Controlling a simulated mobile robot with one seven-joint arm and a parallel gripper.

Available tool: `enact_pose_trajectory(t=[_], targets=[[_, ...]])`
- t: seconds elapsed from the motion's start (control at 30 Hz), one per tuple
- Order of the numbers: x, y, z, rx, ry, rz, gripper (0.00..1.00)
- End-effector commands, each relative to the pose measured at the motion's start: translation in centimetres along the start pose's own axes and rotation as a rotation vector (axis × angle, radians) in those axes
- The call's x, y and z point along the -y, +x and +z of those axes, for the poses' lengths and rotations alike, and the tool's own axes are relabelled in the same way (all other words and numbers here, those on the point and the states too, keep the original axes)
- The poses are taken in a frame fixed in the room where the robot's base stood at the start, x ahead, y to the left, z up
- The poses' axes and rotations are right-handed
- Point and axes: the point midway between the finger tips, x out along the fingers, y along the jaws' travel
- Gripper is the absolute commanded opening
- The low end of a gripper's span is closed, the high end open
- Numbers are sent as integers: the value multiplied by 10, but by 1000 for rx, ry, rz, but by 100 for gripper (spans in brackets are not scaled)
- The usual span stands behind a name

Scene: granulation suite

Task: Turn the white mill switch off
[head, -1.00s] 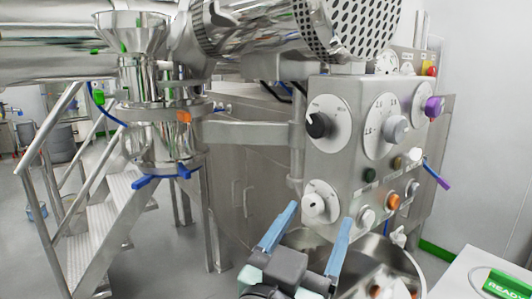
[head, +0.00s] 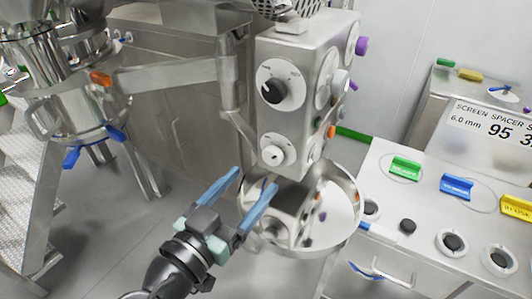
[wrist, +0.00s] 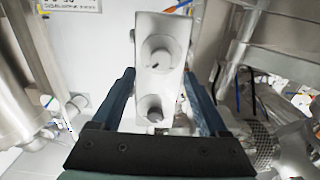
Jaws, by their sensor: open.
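The white mill switch (head: 274,156) is a round white knob low on the narrow face of the steel control box (head: 297,62). A black knob (head: 274,92) on a white dial is above it. My gripper (head: 256,180) is open and empty, its two blue fingers reaching toward the box just below and left of the white switch in the head view. In the wrist view, which looks upside down, the box face lies between the open fingers (wrist: 158,74). The pale knob (wrist: 158,52) there seems to be the white switch. I see no contact with it.
A round steel basin (head: 350,238) is below the box. A white counter (head: 390,215) with coloured tags and black knobs is at the right. A steel support arm (head: 165,74) and a hopper (head: 50,90) with blue handles are at the left.

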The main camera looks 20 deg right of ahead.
Motion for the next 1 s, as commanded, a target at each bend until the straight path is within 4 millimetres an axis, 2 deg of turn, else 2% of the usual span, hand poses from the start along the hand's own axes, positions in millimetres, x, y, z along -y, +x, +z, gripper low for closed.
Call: enact_pose_trajectory(t=[0.1,0.33,0.5,0.77,0.87,1.0], targets=[[-1,27,-3,0,0,4,77],[0,61,-2,-1,0,1,77],[0,71,-1,1,1,-1,77],[0,72,0,0,1,-2,77],[1,72,-1,0,1,-2,63],[1,72,-1,0,1,-2,37]])
